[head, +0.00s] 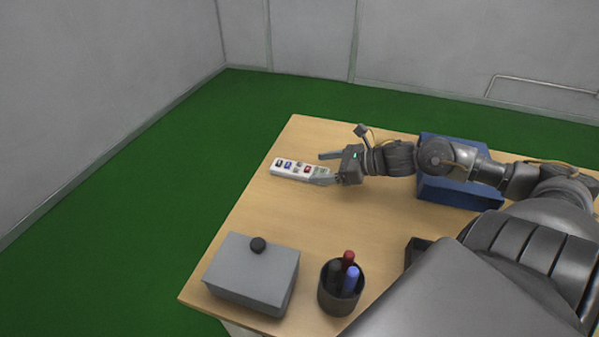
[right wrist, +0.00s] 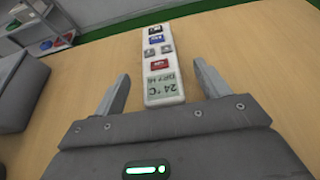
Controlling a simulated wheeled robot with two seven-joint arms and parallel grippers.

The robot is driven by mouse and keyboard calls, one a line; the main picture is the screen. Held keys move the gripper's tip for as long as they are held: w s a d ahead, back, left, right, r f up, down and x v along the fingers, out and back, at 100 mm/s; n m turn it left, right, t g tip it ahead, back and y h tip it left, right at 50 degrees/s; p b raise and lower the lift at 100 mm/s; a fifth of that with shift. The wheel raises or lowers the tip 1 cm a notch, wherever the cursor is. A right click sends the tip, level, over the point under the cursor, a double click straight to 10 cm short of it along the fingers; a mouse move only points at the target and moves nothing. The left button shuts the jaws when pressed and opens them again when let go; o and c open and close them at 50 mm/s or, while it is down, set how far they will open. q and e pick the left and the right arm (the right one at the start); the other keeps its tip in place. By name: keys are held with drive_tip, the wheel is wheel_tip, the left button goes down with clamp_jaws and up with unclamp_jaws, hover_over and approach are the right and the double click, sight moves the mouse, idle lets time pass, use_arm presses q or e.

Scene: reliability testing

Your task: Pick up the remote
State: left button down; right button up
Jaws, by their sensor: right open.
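The remote (head: 291,168) is a white bar with coloured buttons and a small display, lying flat near the table's far left edge. In the right wrist view the remote (right wrist: 160,62) points away from me, its display end reading 24 °C between the fingers. My right gripper (head: 325,168) is open, with its fingers on either side of the remote's near end. In the right wrist view a gap shows between each finger of the right gripper (right wrist: 160,85) and the remote. My left gripper is not in view.
A grey box (head: 250,275) with a black knob and a dark cup (head: 337,298) of markers stand at the table's front. A blue bin (head: 455,192) is behind my right arm. The wooden table (head: 330,220) is clear between the remote and grey box.

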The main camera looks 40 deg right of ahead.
sight(306, 168)
drive_tip(key=shift+x, duration=2.6)
drive_tip(key=shift+s, duration=0.15)
drive_tip(key=c, duration=1.1)
drive_tip(key=shift+c, duration=0.2)
drive_tip(key=shift+r, duration=0.1)
